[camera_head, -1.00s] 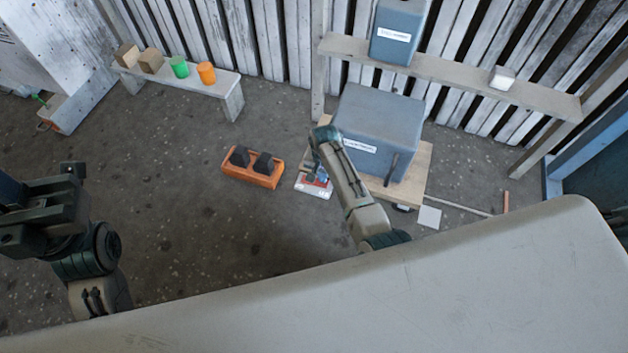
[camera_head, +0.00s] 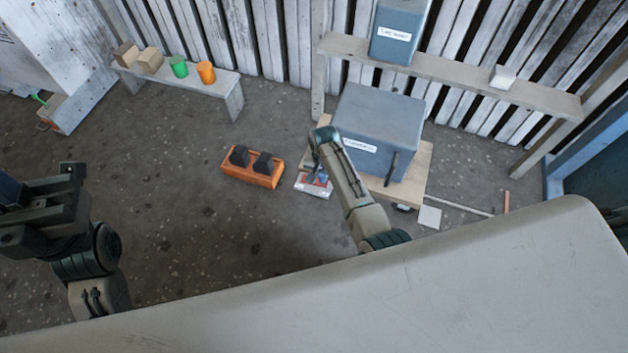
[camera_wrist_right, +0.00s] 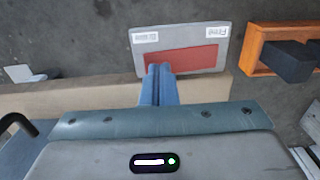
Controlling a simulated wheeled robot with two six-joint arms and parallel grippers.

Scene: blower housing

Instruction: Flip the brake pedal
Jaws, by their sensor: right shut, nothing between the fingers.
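The brake pedal appears to be the red panel (camera_wrist_right: 181,60) on a light grey plate (camera_wrist_right: 225,42) with two small white labels, seen in the right wrist view. The plate also shows on the floor in the head view (camera_head: 313,190), partly hidden by my right arm. My right gripper (camera_wrist_right: 159,69) is shut and empty, its blue fingertips over the near edge of the red panel; I cannot tell whether they touch it. In the head view my right gripper (camera_head: 316,172) is small and mostly covered by its wrist. My left arm's end (camera_head: 70,185) is at the left edge, its fingers unclear.
An orange box (camera_head: 236,174) with two black wedge pedals (camera_head: 263,163) stands left of the plate. A grey-blue labelled cabinet (camera_head: 385,115) on a wooden board (camera_head: 415,178) stands right, close to my right arm. A bench (camera_head: 225,88) holds blocks and cups.

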